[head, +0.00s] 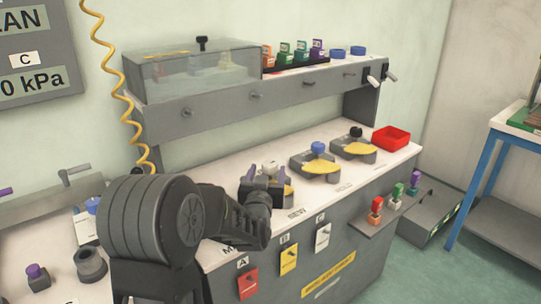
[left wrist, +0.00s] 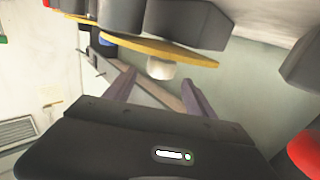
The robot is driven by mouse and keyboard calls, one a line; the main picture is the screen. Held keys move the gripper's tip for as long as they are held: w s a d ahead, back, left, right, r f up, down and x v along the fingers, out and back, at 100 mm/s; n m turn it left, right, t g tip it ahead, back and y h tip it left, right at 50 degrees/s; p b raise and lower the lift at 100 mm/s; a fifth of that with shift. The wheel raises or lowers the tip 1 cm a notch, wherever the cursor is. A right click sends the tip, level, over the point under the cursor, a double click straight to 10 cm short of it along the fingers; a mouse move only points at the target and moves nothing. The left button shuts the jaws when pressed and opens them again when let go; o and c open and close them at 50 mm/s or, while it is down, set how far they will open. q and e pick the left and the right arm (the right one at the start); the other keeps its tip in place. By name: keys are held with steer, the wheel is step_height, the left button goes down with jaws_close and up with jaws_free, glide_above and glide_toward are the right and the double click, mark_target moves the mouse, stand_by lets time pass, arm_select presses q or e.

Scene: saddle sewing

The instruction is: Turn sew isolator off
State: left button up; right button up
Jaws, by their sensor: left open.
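The isolator behind the label that reads SEW (head: 296,213) has a grey body, a yellow plate (head: 289,190) and a white knob (head: 269,167). My left gripper (head: 267,174) is over it, with its purple fingers open on either side of the white knob. In the left wrist view the white knob (left wrist: 160,69) stands out from the yellow plate (left wrist: 150,48), beyond and between the open fingertips (left wrist: 160,84). I cannot tell whether the fingers touch it. My left wrist hides part of the isolator body. My right gripper is not in view.
Isolators with a blue knob (head: 318,147) and a black knob (head: 355,131) stand further right along the bench. A red tray (head: 391,138) is at the far end. A grey shelf (head: 260,95) with a clear box (head: 195,75) overhangs the back. Tags (head: 289,258) hang on the front.

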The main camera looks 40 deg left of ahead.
arm_select(q)
steer(key=shift+s, duration=0.1)
steer(key=shift+x, duration=3.95)
steer(key=shift+c, duration=0.2)
jaws_close()
